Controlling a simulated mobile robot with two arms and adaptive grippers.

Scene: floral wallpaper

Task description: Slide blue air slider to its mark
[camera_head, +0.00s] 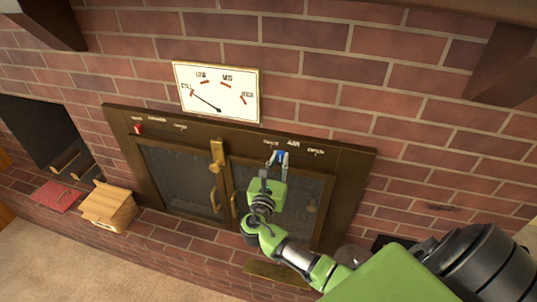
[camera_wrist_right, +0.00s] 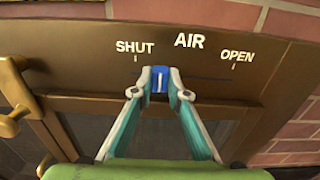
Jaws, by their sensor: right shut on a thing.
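The blue air slider (camera_wrist_right: 159,82) sits on the brown metal frame below the white word AIR, between the SHUT mark (camera_wrist_right: 135,58) on the left and the OPEN mark (camera_wrist_right: 234,67) on the right. It stands nearer to SHUT. A thin dark slot runs to its right towards OPEN. My right gripper (camera_wrist_right: 160,88) is shut on the slider, one finger on each side. In the head view the slider (camera_head: 280,154) shows small and blue at the tips of my right gripper (camera_head: 278,160). My left gripper is not in view.
The fireplace has two glass doors with brass handles (camera_head: 215,200) and a central brass latch (camera_head: 217,154). A red knob (camera_head: 139,128) is at the frame's upper left. A dial gauge (camera_head: 217,92) hangs above. A wooden box (camera_head: 108,205) stands on the hearth at left.

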